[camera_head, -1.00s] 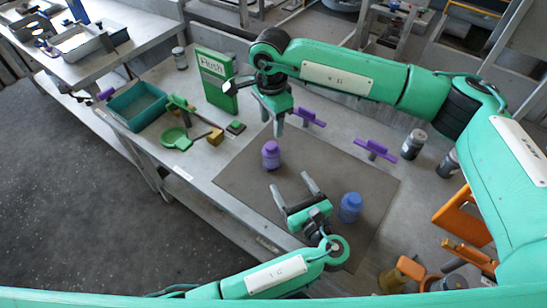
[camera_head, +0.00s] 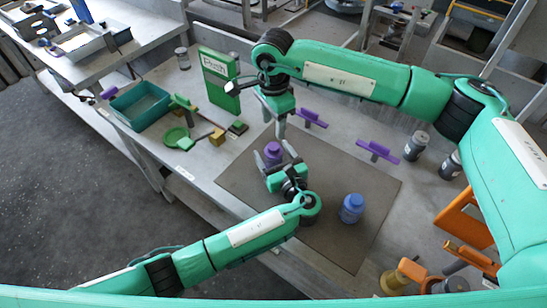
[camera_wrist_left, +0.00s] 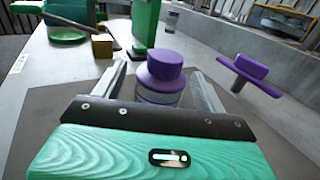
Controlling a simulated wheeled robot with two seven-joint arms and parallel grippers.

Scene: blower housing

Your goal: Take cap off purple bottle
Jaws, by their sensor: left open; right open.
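The purple bottle (camera_head: 273,152) stands upright on the dark mat (camera_head: 232,180), its purple cap (camera_wrist_left: 165,64) on top. My left gripper (camera_head: 274,156) is open, with one finger on each side of the bottle. In the left wrist view the bottle stands between the two fingers (camera_wrist_left: 160,88), and its lower part is hidden behind the gripper body. I cannot tell whether the fingers touch it. My right gripper (camera_head: 280,126) is open and points down above the table, just behind the bottle, with no object visible in it.
A blue bottle (camera_head: 351,208) stands on the mat at right. Purple-handled pieces (camera_head: 311,118) (camera_head: 377,151) stand behind. A green box (camera_head: 219,80), teal bin (camera_head: 139,105) and yellow block (camera_head: 217,137) are at left. Orange parts (camera_head: 464,216) and grey jars (camera_head: 415,145) are at right.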

